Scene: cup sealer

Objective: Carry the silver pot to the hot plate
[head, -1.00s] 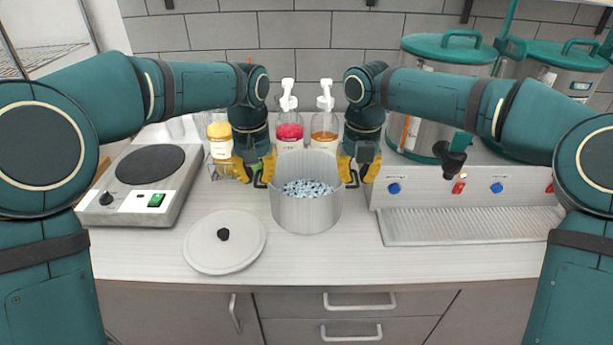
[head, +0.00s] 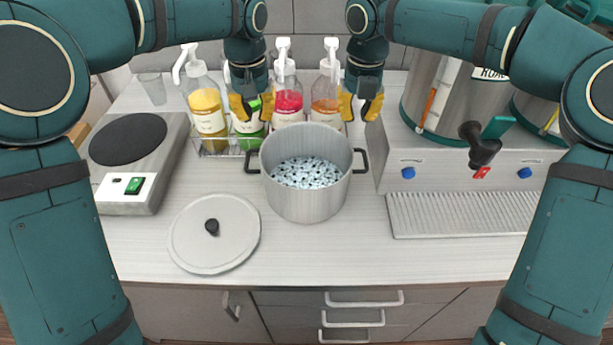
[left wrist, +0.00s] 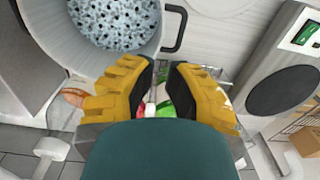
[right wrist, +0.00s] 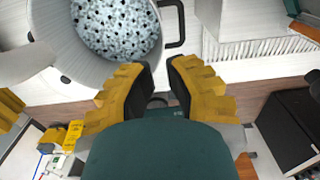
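The silver pot (head: 307,200) stands upright on the counter, filled with pale blue and dark pieces. Its black left handle (head: 252,162) and right handle (head: 360,160) are both free. The hot plate (head: 140,165) is at the left, its round black top (head: 128,139) bare. My left gripper (head: 254,110) is open and empty, above and behind the left handle. My right gripper (head: 359,110) is open and empty, above and behind the right handle. Part of the pot shows in the left wrist view (left wrist: 95,64) and the right wrist view (right wrist: 68,72).
A grey lid (head: 214,250) with a black knob lies in front left of the pot. Pump bottles of yellow (head: 207,112), green, red and orange liquid stand behind the pot. A dispenser base with a drip tray (head: 460,213) is at the right. The counter before the hot plate is clear.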

